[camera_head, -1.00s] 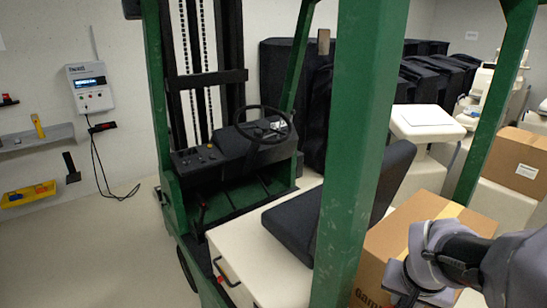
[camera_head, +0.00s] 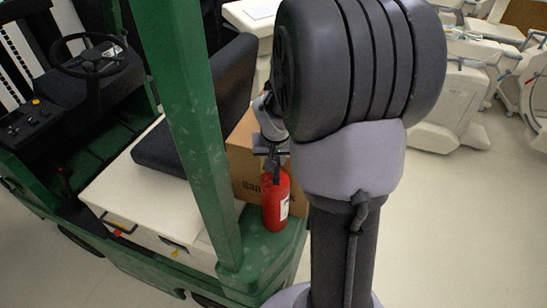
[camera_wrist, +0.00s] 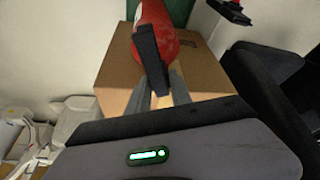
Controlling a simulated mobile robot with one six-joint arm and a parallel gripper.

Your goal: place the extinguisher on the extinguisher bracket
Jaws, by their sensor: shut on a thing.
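The red extinguisher (camera_head: 275,202) hangs or stands upright over the green rear deck of the forklift, beside the green post. I cannot tell whether its base touches the deck. My gripper (camera_head: 271,160) is shut on its dark top, partly hidden by my arm in the head view. In the wrist view the red body of the extinguisher (camera_wrist: 170,42) shows beyond the grip, with its dark handle (camera_wrist: 148,52) in front of my gripper (camera_wrist: 160,92). I cannot make out the extinguisher bracket in either current view.
The forklift's green post (camera_head: 190,125) stands close left of the extinguisher. A cardboard box (camera_head: 240,160) is just behind it. The black seat (camera_head: 195,115) is farther left. White equipment (camera_head: 455,85) stands at the right, with open floor (camera_head: 465,220) before it.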

